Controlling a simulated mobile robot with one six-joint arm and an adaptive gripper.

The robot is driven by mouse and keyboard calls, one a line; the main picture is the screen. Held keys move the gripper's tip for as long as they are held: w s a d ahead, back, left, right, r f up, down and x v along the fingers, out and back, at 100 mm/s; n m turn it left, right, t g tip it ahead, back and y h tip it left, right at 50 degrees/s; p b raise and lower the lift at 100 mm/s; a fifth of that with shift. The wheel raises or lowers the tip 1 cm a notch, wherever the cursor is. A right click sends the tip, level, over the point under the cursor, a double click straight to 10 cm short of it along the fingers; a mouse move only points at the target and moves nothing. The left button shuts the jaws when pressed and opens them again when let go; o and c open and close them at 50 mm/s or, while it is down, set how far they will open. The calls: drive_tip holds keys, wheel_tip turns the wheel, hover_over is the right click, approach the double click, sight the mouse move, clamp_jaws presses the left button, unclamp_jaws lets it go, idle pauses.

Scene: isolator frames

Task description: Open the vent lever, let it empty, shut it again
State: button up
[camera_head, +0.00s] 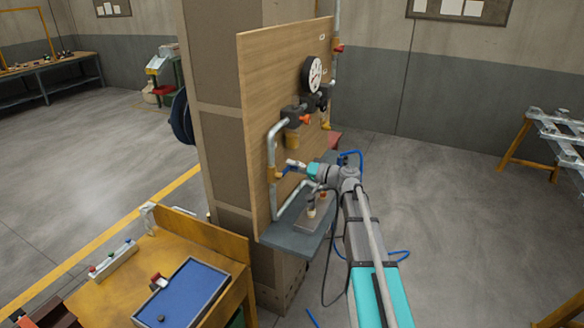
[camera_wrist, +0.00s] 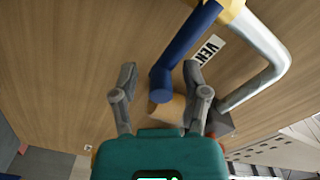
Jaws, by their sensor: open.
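The vent lever is a blue bar (camera_wrist: 186,46) running down from a yellow valve body (camera_wrist: 232,8) on a grey pipe. Beside it is a white label (camera_wrist: 212,52) reading "VEN", the rest cut off. My gripper (camera_wrist: 160,70) is open. The lever's blue free end lies between the two grey fingers, with visible space on both sides.
The wooden panel (camera_head: 258,75) carries grey pipes (camera_head: 271,150), a round gauge (camera_head: 312,74) and other valves with red-orange parts (camera_head: 305,120). A grey shelf (camera_head: 285,243) juts out below. A bench with a blue tray (camera_head: 182,292) stands at the lower left. Open floor lies to the right.

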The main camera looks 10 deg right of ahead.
drive_tip(key=shift+a, duration=0.1)
clamp_jaws()
drive_tip(key=shift+a, duration=0.15)
idle(0.3)
